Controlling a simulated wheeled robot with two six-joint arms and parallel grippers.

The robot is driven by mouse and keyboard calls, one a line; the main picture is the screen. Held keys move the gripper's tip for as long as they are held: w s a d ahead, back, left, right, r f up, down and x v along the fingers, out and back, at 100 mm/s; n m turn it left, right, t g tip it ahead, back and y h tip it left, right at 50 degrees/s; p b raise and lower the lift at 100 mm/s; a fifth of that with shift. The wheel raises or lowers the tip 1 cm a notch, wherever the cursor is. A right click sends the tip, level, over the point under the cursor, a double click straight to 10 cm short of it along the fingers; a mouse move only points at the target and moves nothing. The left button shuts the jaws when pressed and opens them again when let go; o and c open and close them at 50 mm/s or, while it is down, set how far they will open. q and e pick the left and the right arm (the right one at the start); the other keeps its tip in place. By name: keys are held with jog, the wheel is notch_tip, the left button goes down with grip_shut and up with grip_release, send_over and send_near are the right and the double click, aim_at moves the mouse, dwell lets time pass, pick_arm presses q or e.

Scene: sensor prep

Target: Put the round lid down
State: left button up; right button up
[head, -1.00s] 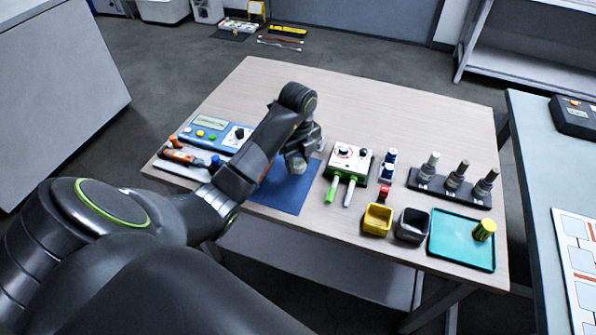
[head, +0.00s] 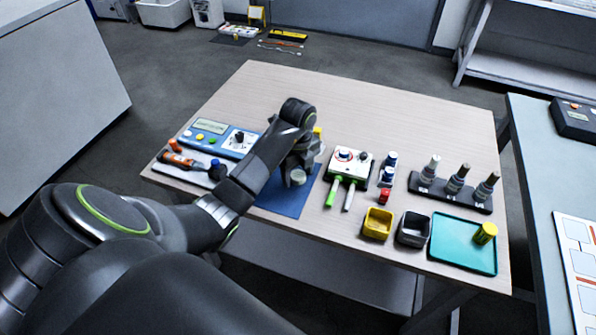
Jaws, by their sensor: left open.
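A small pale grey round piece, which looks like the round lid (head: 297,177), is at the blue mat (head: 285,202) on the wooden table. My left gripper (head: 297,166) is right above it, pointing down, with its jaws open. The fingers are small and dark here, and I cannot tell whether they still touch the piece. My forearm hides the left part of the mat. My right gripper is out of view.
A blue panel box (head: 213,137) and a tool tray (head: 178,172) lie left. Right are a white control box (head: 348,163), yellow bin (head: 377,223), black bin (head: 412,227), teal tray (head: 463,243) and sensor rack (head: 451,191). The table's far part is clear.

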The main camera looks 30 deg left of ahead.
aim_at(298, 175)
pick_arm(q)
jog(key=shift+r, duration=0.1)
jog(key=shift+r, duration=0.55)
notch_tip(298, 175, up, 3)
jog(key=shift+f+p, duration=0.2)
jog(key=shift+p, duration=0.3)
notch_tip(298, 175, up, 8)
jog(key=p, duration=0.8)
jog(key=shift+r, duration=0.25)
